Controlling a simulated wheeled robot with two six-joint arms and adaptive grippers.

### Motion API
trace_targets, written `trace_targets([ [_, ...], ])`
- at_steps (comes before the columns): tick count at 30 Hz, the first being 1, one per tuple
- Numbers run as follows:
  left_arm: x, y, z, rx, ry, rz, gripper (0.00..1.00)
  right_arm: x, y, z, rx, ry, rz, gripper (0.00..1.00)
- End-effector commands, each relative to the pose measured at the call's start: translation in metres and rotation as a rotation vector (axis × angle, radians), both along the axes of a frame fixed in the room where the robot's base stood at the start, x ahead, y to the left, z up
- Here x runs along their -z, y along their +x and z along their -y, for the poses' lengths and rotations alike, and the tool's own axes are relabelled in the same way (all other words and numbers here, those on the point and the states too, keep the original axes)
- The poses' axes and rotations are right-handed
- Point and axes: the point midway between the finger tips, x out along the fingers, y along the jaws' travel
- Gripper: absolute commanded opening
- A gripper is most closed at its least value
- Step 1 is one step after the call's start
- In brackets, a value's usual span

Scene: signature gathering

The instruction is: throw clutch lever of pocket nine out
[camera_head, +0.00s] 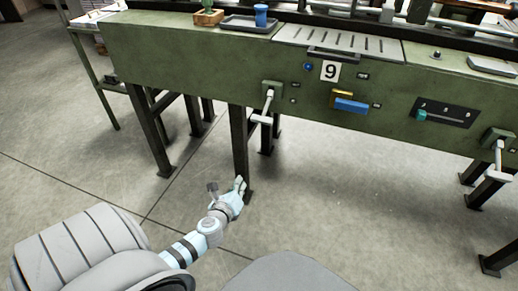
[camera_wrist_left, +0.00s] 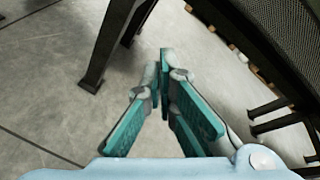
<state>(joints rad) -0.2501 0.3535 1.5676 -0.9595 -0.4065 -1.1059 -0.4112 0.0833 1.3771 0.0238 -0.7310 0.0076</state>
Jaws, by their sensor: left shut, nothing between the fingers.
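A long green machine bed (camera_head: 180,50) carries a white plate with the number 9 (camera_head: 330,71). Left of and below the plate, a lever with a pale grip (camera_head: 265,114) hangs from a green bracket on the bed's front. A blue and a yellow bar (camera_head: 350,104) sit just below the plate. I cannot tell for sure which part is the clutch lever. My left gripper (camera_head: 241,184) is shut and empty, low in front of the machine, below and left of the hanging lever and apart from it. Its closed fingers (camera_wrist_left: 165,68) show in the left wrist view. My right gripper is not in view.
A slider with a teal knob (camera_head: 422,115) is at the right, with a second pale-gripped lever (camera_head: 497,160) beyond it. Dark table legs (camera_head: 240,140) stand under the bed. A side table (camera_head: 85,55) is at the left. The floor in front is clear.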

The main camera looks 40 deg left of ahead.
Motion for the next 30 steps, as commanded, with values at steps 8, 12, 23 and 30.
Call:
trace_targets([
  [8, -0.095, 0.038, 0.017, 0.148, 0.707, 0.170, 0.00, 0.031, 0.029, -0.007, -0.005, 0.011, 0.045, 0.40],
  [12, -0.103, 0.038, 0.018, 0.149, 0.722, 0.171, 0.00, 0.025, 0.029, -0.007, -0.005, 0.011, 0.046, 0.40],
  [23, -0.103, 0.055, 0.012, 0.147, 0.715, 0.173, 0.00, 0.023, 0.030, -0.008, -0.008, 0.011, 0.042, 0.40],
  [30, -0.107, 0.102, -0.004, 0.146, 0.715, 0.172, 0.00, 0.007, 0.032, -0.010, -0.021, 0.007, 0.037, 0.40],
])
